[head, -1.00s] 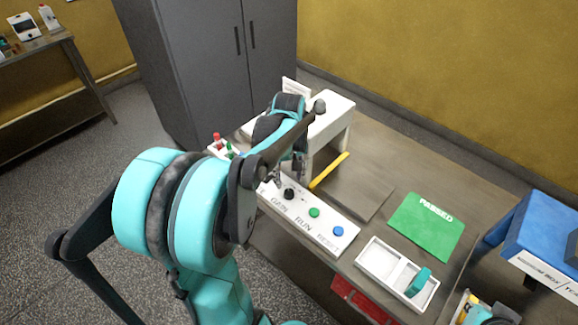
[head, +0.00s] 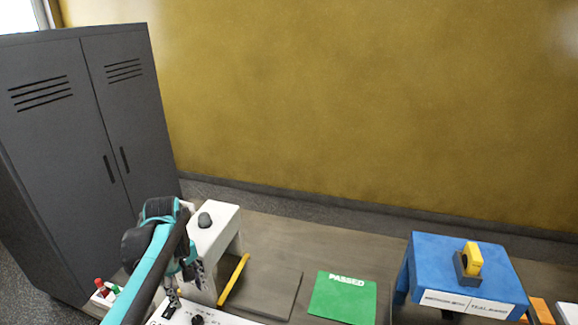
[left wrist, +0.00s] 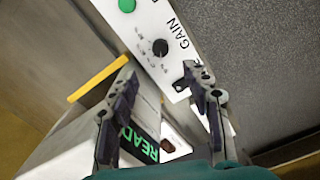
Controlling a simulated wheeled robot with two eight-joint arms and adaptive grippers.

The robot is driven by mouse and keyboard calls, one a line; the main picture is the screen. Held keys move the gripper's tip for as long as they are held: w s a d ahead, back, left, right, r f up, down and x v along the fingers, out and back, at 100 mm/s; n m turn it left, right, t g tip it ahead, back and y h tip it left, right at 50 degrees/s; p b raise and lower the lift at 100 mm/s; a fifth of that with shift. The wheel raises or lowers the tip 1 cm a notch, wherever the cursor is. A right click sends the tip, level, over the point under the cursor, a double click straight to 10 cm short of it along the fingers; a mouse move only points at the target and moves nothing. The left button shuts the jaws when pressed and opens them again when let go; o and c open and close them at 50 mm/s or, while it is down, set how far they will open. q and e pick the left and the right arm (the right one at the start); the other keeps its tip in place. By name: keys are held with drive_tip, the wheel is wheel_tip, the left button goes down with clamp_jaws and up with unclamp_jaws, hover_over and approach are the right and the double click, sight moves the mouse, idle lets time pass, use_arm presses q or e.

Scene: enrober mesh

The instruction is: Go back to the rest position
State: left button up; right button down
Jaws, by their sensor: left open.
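My left gripper (head: 184,285) is at the lower left of the head view, close to the white machine (head: 213,235) and over the control panel (head: 200,317). In the left wrist view the left gripper (left wrist: 165,105) has its dark fingers apart, with nothing between them. The panel's black GAIN knob (left wrist: 160,47) lies a little beyond the fingertips, apart from them. A green button (left wrist: 127,5) is at the top edge. A dark display with green letters "READ" (left wrist: 138,146) is partly hidden by a finger. My right gripper does not show.
A yellow bar (head: 233,279) lies beside the machine and a grey plate (head: 262,291). A green PASSED mat (head: 343,297) is to the right. A blue stand (head: 465,272) carries a yellow item (head: 473,257). A grey locker (head: 85,150) stands at left. Red- and green-capped bottles (head: 100,286) are near it.

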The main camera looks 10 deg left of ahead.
use_arm(q)
drive_tip(key=s+d+f+m+t, duration=0.1)
drive_tip(key=s+d+m+t, duration=0.2)
drive_tip(key=d+m, duration=0.3)
drive_tip(key=s+d+f+m+t, duration=0.1)
drive_tip(key=s+d+m+t, duration=0.3)
drive_tip(key=d, duration=0.7)
drive_tip(key=m, duration=0.2)
drive_tip(key=shift+d+f+m+b, duration=0.2)
drive_tip(key=shift+d+m+b, duration=0.1)
drive_tip(key=shift+d+b, duration=0.1)
drive_tip(key=shift+s+a, duration=0.1)
clamp_jaws()
